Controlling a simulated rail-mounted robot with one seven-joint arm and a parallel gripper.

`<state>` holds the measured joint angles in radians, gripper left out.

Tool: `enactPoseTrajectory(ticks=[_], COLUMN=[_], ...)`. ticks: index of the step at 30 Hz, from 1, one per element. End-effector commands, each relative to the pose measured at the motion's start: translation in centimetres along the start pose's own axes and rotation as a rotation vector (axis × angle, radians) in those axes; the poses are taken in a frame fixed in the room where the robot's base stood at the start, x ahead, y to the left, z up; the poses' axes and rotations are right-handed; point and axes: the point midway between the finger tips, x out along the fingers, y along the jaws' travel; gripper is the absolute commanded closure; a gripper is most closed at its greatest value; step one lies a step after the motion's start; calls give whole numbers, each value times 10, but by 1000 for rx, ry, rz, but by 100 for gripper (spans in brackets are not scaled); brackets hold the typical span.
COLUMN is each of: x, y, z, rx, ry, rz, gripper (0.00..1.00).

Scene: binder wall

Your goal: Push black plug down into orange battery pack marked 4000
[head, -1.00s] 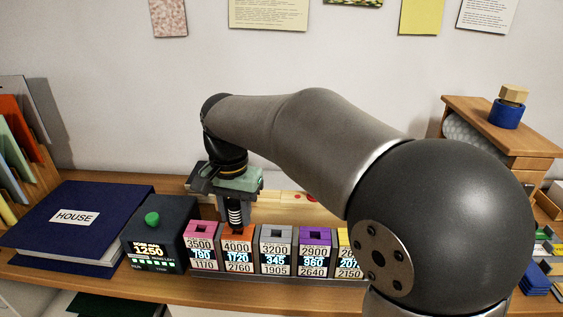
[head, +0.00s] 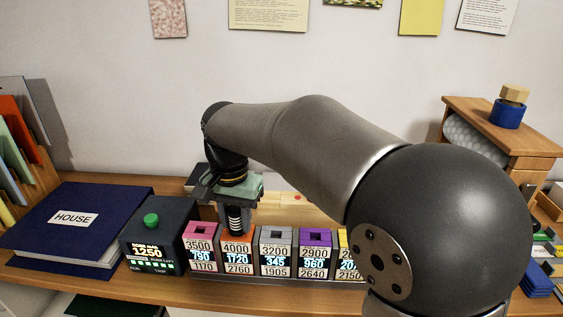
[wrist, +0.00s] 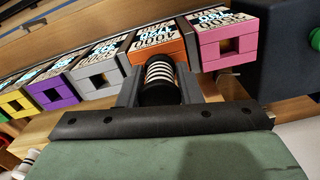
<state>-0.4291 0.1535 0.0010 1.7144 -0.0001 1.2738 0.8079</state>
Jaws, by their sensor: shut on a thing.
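The orange battery pack marked 4000 (head: 237,252) stands in a row of packs, between a pink pack on its left and a grey one on its right. It also shows in the wrist view (wrist: 158,52). My gripper (head: 235,217) points down over it and is shut on the black plug (head: 235,219), which has white rings. In the wrist view the plug (wrist: 160,78) is between the two grey fingers, at the orange pack's top. The plug covers the pack's socket, and I cannot tell how deep its tip sits.
The pink pack (head: 200,247) marked 3500, the grey pack (head: 276,252) and the purple pack (head: 314,252) flank it closely.

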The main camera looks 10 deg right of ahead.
Motion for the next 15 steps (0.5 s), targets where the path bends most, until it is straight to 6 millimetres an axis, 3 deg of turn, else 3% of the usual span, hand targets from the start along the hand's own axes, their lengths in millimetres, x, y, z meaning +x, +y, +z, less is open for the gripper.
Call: enactPoseTrajectory(ticks=[13, 14, 15], x=[6, 6, 6], y=[0, 0, 0], z=[0, 0, 0], rx=[0, 0, 0], ry=[0, 0, 0], rz=[0, 0, 0], gripper=[91, 63, 52])
